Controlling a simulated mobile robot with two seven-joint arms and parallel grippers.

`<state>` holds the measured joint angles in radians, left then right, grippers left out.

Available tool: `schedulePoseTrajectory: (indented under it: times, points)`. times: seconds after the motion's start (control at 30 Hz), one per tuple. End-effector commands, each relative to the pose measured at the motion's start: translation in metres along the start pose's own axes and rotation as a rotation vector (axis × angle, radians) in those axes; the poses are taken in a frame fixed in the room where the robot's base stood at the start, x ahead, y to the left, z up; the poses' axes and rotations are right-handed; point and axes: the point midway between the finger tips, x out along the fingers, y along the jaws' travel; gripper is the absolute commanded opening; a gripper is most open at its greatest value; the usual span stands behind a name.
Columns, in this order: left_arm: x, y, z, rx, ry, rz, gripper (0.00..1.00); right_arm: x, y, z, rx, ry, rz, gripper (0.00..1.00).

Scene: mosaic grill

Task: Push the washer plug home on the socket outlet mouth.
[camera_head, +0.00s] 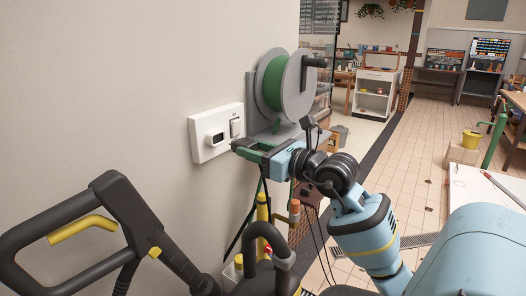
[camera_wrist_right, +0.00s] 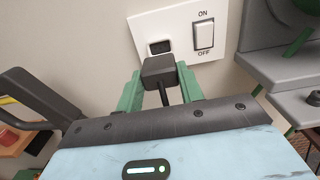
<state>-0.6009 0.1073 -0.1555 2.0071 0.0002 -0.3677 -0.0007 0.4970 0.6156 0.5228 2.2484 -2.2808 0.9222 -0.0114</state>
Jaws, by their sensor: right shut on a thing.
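The white socket outlet (camera_head: 203,150) is on the wall, with a dark mouth (camera_head: 215,138) and a rocker switch (camera_head: 235,127). In the right wrist view the dark recessed mouth (camera_wrist_right: 160,47) is left of the ON/OFF switch (camera_wrist_right: 204,36). My right gripper (camera_head: 246,149) is shut on the dark grey washer plug (camera_wrist_right: 158,69), which sits between its green fingers with its cable trailing back. The plug is just in front of and slightly below the mouth in the wrist view. The plug looks apart from the mouth, but the exact gap is hard to tell. My left gripper is not in view.
A reel with green hose (camera_head: 274,83) stands on a grey shelf just right of the outlet. A black handle with a yellow trigger (camera_head: 82,229) fills the lower left foreground. Yellow and black pieces stand below the gripper.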

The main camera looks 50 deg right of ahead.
Motion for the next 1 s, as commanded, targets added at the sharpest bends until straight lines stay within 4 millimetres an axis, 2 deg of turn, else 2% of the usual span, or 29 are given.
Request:
schedulePoseTrajectory:
  times: [0.2,0.4,1.0]
  points:
    - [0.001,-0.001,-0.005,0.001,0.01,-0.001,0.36,0.018,-0.001,0.001,0.002,-0.003,0.0,0.04]
    - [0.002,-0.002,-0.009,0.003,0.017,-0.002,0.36,0.027,-0.001,0.001,0.0,-0.002,-0.001,0.04]
    - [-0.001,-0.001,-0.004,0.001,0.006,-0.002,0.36,0.03,0.0,0.0,0.0,-0.001,0.0,0.04]
